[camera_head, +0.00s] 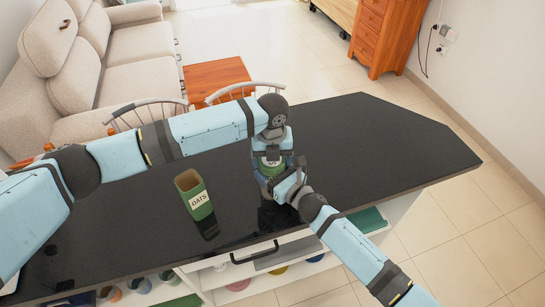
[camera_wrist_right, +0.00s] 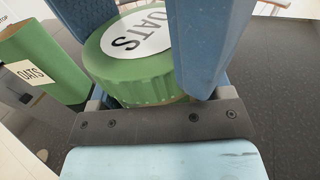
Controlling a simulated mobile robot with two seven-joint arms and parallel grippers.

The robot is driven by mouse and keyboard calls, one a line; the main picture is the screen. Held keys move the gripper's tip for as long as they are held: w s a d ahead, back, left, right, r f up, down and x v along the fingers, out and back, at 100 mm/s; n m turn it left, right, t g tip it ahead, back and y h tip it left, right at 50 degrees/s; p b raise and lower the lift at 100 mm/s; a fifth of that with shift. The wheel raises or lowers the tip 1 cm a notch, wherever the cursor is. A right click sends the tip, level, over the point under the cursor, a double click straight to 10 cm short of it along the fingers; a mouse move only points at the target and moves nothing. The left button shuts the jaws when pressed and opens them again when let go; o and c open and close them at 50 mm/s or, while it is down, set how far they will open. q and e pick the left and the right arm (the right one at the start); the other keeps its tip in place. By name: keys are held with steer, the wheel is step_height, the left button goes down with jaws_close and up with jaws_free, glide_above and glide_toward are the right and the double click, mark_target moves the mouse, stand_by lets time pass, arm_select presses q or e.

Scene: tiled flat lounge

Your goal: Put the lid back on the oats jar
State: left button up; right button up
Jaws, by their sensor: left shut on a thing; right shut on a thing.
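The oats jar (camera_head: 194,196) is green with a white OATS label. It stands on the dark counter with its top open, left of my grippers. In the right wrist view the jar (camera_wrist_right: 42,65) is at the left. The round green lid (camera_wrist_right: 130,75) has a white OATS disc on its top and sits between the blue fingers of my right gripper (camera_wrist_right: 150,35). In the head view my left gripper (camera_head: 271,151) and right gripper (camera_head: 282,178) meet at the lid (camera_head: 271,168), both shut on it. The grippers partly hide the lid.
The dark counter (camera_head: 380,145) is clear to the right and far side. Shelves below its near edge hold several coloured items (camera_head: 238,284). Chairs (camera_head: 150,110) stand behind the counter, with a sofa (camera_head: 125,60) beyond. A wooden drawer unit (camera_head: 380,35) is at the far right.

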arm_select(q)
steer(key=m, duration=0.4)
steer(key=shift+a+m, duration=0.15)
steer(key=shift+m, duration=0.15)
steer(key=m, duration=0.5)
steer(key=shift+w+a+m, duration=0.1)
steer(key=shift+m, duration=0.3)
steer(key=o, duration=0.9)
steer(key=shift+c, duration=0.2)
steer(key=shift+r, duration=2.25)
